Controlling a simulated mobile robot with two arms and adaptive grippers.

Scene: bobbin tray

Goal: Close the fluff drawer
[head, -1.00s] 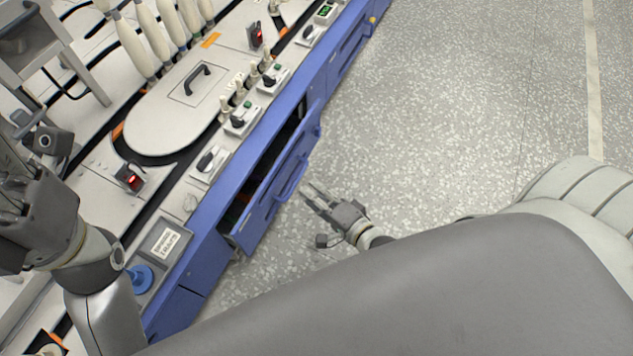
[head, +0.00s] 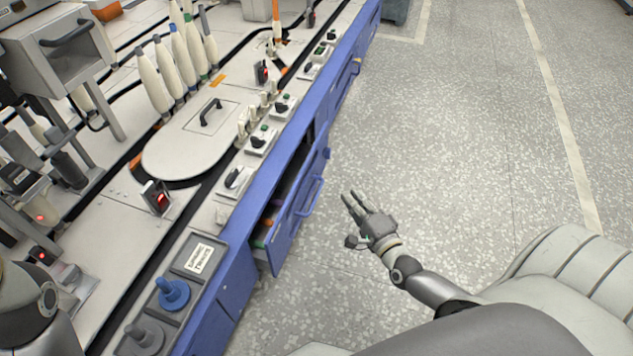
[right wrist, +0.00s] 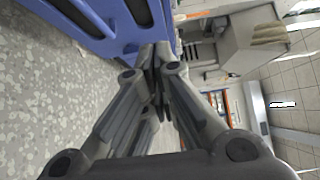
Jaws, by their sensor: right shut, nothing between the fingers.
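The blue fluff drawer (head: 298,218) stands pulled out from the front of the blue machine, with a blue bar handle on its face. Some coloured contents show inside through the gap at its top. My right gripper (head: 352,199) is to the right of the drawer in the head view, over the floor and apart from the drawer front. In the right wrist view its fingers (right wrist: 156,72) are together and empty, pointing towards a blue panel (right wrist: 108,28). In the head view only part of my left arm shows at the lower left; its gripper is out of the picture.
The machine top carries switch boxes (head: 260,140), an oval lid (head: 190,148) with a black handle, and several white bobbins (head: 172,75). A blue knob (head: 173,293) stands near the front corner. The speckled floor (head: 450,150) to the right is clear.

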